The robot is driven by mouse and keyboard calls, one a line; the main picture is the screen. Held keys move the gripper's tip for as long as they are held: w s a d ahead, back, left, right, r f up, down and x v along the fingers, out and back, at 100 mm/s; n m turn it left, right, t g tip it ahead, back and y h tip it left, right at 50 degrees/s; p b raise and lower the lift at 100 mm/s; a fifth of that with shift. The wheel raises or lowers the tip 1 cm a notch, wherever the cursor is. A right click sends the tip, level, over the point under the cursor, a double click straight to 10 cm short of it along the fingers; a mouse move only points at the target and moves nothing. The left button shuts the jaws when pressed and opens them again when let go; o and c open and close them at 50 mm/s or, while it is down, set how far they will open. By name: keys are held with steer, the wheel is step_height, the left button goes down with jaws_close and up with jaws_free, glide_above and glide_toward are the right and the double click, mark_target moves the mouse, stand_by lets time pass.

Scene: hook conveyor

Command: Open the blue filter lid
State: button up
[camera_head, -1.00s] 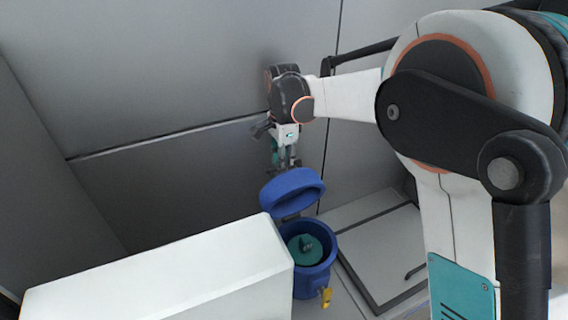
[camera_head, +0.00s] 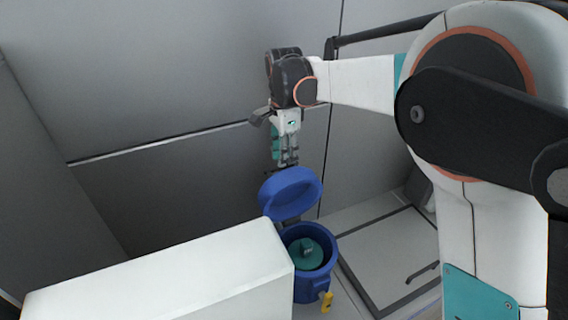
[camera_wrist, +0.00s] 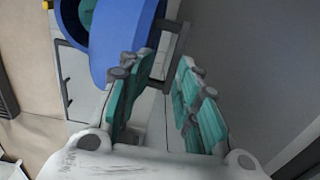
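The blue filter lid (camera_head: 291,193) stands raised and tilted back on its hinge, above the blue filter housing (camera_head: 317,278). The housing's mouth is uncovered, and a teal insert (camera_head: 306,253) shows inside. My gripper (camera_head: 288,162) points down just behind and above the lid's upper edge. The lid (camera_wrist: 122,35) is close beside the left finger there. I cannot tell whether they touch.
A large white box (camera_head: 160,275) stands directly left of the housing. A yellow tag or handle (camera_head: 326,302) hangs at the housing's front. A framed floor panel (camera_head: 390,255) lies to the right. Grey walls (camera_head: 150,80) rise close behind my gripper.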

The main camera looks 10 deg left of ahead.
step_height(320, 180, up, 8)
steer(key=shift+f, duration=0.15)
steer(key=c, duration=0.6)
steer(key=n+p, duration=0.3)
steer(key=shift+w+d+r+n+t+y, duration=0.2)
steer(key=shift+w+d+n+t+y, duration=0.1)
steer(key=shift+d+n, duration=0.1)
jaws_close()
step_height(320, 180, down, 9)
steer(key=w+d+n+t+y+p, duration=0.1)
steer(key=w+n+t+p, duration=0.1)
steer(key=n+p, duration=0.7)
steer(key=shift+w+d+r+n+y+p, duration=0.2)
steer(key=shift+w+d+n+y+p, duration=0.1)
steer(key=shift+n, duration=2.3)
